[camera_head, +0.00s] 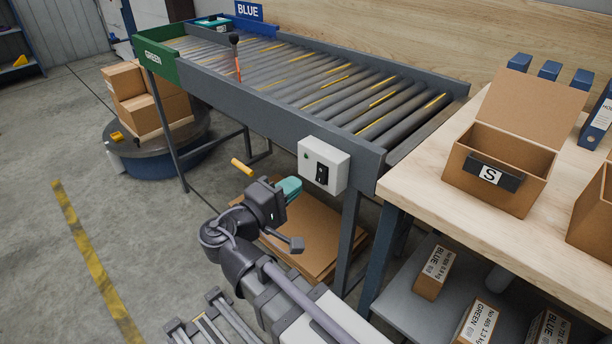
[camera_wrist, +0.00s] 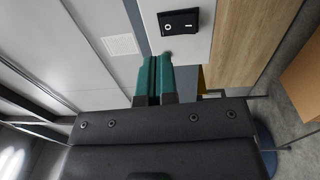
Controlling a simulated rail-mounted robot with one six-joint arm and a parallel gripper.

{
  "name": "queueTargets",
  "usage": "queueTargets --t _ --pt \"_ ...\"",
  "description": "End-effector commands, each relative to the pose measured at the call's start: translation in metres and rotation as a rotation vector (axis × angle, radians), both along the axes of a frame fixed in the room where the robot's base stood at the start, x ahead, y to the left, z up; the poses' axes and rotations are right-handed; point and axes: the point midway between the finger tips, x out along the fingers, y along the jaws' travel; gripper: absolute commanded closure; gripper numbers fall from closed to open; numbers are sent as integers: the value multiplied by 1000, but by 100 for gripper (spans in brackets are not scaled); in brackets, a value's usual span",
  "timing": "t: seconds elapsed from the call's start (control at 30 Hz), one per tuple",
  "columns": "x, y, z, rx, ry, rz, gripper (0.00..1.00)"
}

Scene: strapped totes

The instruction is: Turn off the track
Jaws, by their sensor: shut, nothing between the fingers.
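The roller track (camera_head: 300,85) runs from the back left to the front right, with a grey frame. A light grey switch box (camera_head: 323,165) is fixed to its near side at the front end. It carries a black rocker switch (camera_head: 321,174) and a small green spot above left of it. The rocker also shows in the wrist view (camera_wrist: 179,22), with a round mark on its left part. My gripper (camera_head: 291,186) has teal fingers and is shut and empty, just left of and slightly below the rocker. In the wrist view the shut fingertips (camera_wrist: 160,58) sit just below the rocker, apart from it.
A wooden bench (camera_head: 420,180) with an open box marked S (camera_head: 500,195) adjoins the track on the right. Flat cardboard (camera_head: 325,235) lies under the track. Boxes (camera_head: 150,105) stand on a round platform at left. An orange-and-black lever (camera_head: 236,60) rises from the track's near rail.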

Motion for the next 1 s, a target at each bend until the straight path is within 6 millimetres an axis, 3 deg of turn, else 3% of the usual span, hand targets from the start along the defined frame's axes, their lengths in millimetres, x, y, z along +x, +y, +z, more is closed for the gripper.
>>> queueTargets --t 0.2,0.4,0.87,1.0 --pt "-37 35 8 0 0 3 100" --pt "-54 50 9 0 0 1 100" --pt "-56 51 9 0 0 0 100" --pt "-54 52 -9 61 86 16 100"
